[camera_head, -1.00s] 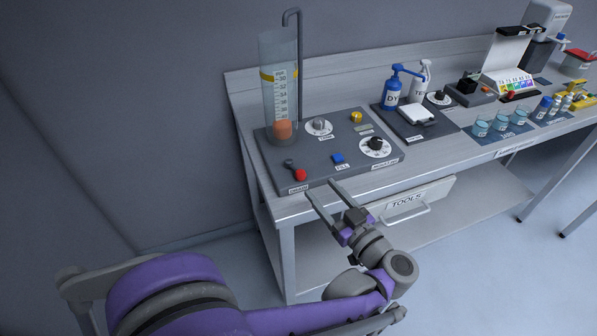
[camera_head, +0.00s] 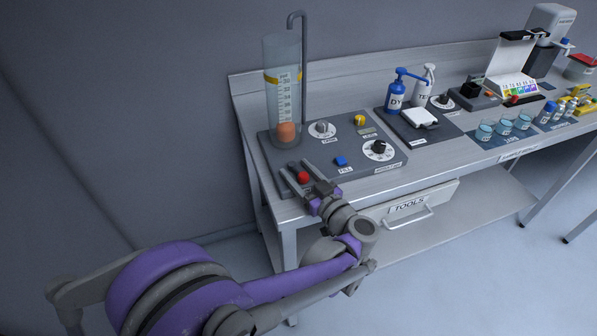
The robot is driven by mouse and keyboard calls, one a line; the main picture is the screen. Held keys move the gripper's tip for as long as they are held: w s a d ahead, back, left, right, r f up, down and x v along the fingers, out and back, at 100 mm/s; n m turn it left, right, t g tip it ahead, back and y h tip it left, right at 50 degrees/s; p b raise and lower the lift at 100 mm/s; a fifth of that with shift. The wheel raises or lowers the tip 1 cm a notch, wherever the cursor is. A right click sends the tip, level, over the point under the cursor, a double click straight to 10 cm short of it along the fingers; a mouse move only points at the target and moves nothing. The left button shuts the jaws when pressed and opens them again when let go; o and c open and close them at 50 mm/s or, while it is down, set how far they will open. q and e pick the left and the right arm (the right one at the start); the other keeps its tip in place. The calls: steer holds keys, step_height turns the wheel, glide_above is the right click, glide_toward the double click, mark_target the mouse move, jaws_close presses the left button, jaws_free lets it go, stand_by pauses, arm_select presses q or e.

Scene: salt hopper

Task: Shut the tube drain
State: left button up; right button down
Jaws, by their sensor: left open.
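The drain lever's red knob (camera_head: 303,177) is at the front left corner of the dark control panel (camera_head: 350,148). My left gripper (camera_head: 296,167) is open, with one finger on each side of the red knob as seen from here. I cannot tell whether the fingers touch it. The gripper hides the drain label and most of the lever. The clear tube (camera_head: 285,85) stands upright behind the lever, with a yellow band, a scale and an orange ball (camera_head: 286,132) low inside. My right gripper is not in view.
A blue fill button (camera_head: 341,160), grey knob (camera_head: 322,127), yellow button (camera_head: 359,119) and black dial (camera_head: 379,149) share the panel. Blue and white bottles, a scale and several small cups stand to the right. The tools drawer (camera_head: 410,206) is below the bench top.

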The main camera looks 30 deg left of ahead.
arm_select(q)
jaws_close()
stand_by(0.3)
steer(key=shift+s+a+m+t+h, duration=0.15)
steer(key=shift+s+m+t+h, duration=0.1)
steer(key=shift+m+t+h, duration=0.95)
steer(key=shift+m+t, duration=0.2)
steer(key=shift+t, duration=0.4)
jaws_free()
